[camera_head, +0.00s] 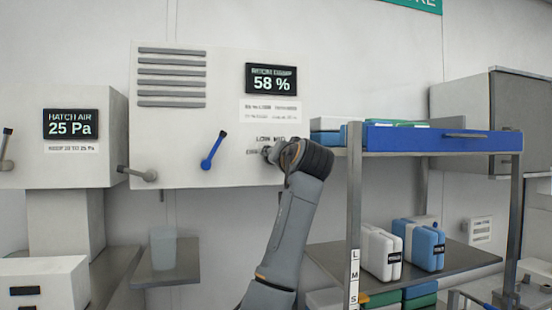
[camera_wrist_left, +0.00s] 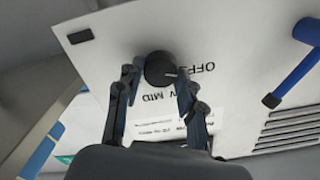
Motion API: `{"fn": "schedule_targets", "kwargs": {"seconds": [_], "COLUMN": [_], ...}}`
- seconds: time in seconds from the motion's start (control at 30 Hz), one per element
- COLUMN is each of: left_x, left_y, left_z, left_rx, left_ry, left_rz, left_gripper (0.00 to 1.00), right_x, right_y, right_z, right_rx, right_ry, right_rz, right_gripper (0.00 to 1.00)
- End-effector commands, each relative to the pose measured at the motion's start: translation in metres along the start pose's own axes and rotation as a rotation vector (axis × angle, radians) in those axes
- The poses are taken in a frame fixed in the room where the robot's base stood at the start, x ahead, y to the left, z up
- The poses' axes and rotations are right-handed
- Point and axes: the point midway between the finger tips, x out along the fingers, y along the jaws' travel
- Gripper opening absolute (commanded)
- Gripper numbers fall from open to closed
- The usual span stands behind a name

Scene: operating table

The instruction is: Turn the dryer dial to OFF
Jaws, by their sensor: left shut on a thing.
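The dryer dial (camera_wrist_left: 158,68) is a dark round knob on the white dryer panel (camera_wrist_left: 225,40). In the left wrist view it sits between the fingertips of my left gripper (camera_wrist_left: 157,75), which is shut on it. A pale mark on the dial points right, towards the OFF lettering (camera_wrist_left: 195,68). The MID lettering (camera_wrist_left: 155,97) is below the dial. In the head view my left gripper (camera_head: 272,153) is at the lower right of the dryer box (camera_head: 225,120) and hides most of the dial. My right gripper is not in view.
A blue lever (camera_head: 213,151) is on the dryer front, left of the dial. A display (camera_head: 273,79) reads 58 %. A shelf rack (camera_head: 354,220) with a blue-edged top (camera_head: 415,139) stands close on the right. A grey lever (camera_head: 138,174) is at the left.

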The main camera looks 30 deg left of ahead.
Motion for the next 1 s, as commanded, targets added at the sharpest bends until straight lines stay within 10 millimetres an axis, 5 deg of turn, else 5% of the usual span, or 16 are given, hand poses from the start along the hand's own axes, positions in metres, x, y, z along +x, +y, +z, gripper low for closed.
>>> {"fn": "schedule_targets", "kwargs": {"seconds": [0.2,0.23,0.33,0.73,1.0], "left_x": [0.001,0.001,0.001,-0.006,-0.055], "left_y": [0.003,0.003,0.003,0.002,0.002], "left_z": [0.003,0.003,0.003,0.001,0.0], "left_rx": [0.002,0.002,0.002,0.001,0.0], "left_ry": [-0.009,-0.009,-0.008,-0.002,0.001], "left_rz": [0.005,0.005,0.005,0.002,0.004], "left_gripper": [0.06,0.42,0.61,0.61,0.61], "right_x": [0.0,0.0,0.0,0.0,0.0], "right_y": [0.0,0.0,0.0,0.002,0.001], "right_z": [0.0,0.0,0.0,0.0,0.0], "right_rx": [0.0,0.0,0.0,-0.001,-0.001], "right_ry": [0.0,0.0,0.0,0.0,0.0], "right_rz": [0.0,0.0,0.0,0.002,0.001], "right_gripper": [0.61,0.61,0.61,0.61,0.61]}}
